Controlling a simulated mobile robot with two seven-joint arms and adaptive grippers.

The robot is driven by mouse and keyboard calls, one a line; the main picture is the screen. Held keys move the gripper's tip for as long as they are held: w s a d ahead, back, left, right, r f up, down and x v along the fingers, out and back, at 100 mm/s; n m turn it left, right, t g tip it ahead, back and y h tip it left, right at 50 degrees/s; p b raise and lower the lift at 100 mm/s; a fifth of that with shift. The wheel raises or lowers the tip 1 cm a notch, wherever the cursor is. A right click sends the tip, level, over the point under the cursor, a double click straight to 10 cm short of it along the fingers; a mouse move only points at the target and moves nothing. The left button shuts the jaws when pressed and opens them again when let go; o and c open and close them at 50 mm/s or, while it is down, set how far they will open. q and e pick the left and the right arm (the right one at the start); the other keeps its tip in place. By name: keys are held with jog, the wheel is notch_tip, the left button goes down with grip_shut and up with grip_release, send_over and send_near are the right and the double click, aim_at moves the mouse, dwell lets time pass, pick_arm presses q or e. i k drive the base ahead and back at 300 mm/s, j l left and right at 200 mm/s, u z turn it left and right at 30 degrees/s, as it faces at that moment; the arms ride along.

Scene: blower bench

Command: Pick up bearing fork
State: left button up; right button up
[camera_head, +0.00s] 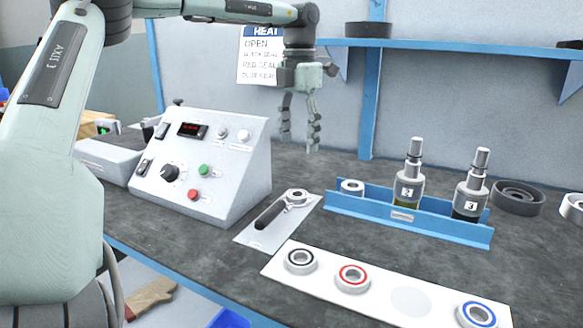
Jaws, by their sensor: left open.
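The bearing fork, with a black handle (268,215) and a metal head (296,197), lies on a light grey plate (252,236) on the bench, right of the control box. My left gripper (300,143) hangs above and behind the fork, fingers pointing down. My right gripper is out of view.
The sloped control box (235,165) stands left of the fork. A blue rack (450,229) with two bottles stands to the right. A white strip (327,300) with several bearings lies in front. A blue shelf (450,47) runs along the wall behind.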

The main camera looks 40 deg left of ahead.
aim_at(264, 220)
jog(key=k, duration=1.5)
